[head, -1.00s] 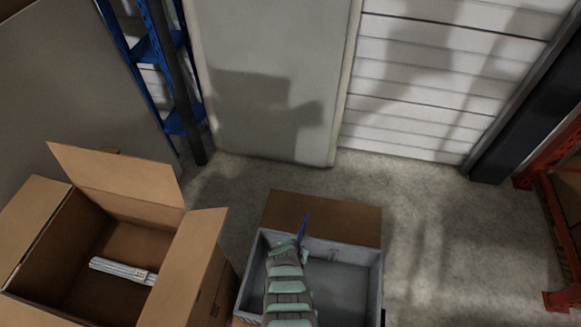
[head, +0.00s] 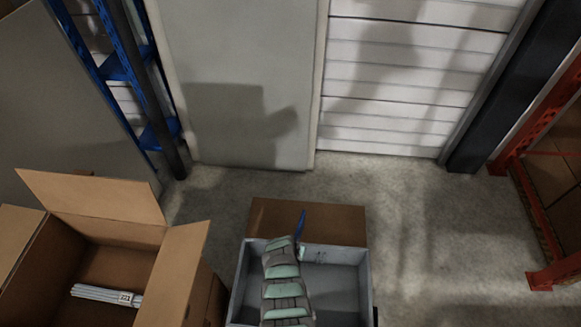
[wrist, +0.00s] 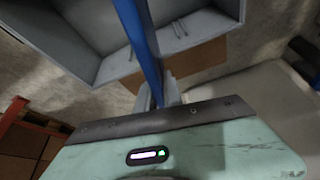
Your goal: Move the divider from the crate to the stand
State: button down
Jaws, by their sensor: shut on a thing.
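The divider is a thin blue piece (head: 301,224) sticking up past the end of my gripper (head: 299,246) in the head view. In the wrist view, the divider (wrist: 138,36) runs as a long blue strip from between my fingers (wrist: 158,92) to the top edge. My gripper is shut on it. The crate is an open grey box (head: 367,292), with my arm over its left part; it also shows in the wrist view (wrist: 50,42). My arm hides part of the crate's inside; the visible part looks empty. I cannot make out a stand.
An open cardboard box (head: 185,272) stands left of the crate, flaps up, holding a pale labelled bundle (head: 100,294). A brown board or surface (head: 345,229) lies behind the crate. Blue shelving (head: 165,133) and a red rack (head: 518,165) stand at the sides. Floor right of the crate is clear.

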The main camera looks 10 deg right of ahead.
jog(key=shift+w+d+r+m, duration=0.4)
jog(key=shift+w+d+r, duration=0.2)
jog(key=shift+d+r, duration=0.25)
jog(key=shift+w+d+r, duration=0.55)
jog(key=shift+d+r, duration=0.1)
jog(key=shift+d, duration=0.25)
jog(key=shift+r, duration=0.3)
jog(key=shift+w+d+m+h, duration=0.15)
jog(key=shift+d+m+h, duration=0.15)
jog(key=shift+d, duration=0.05)
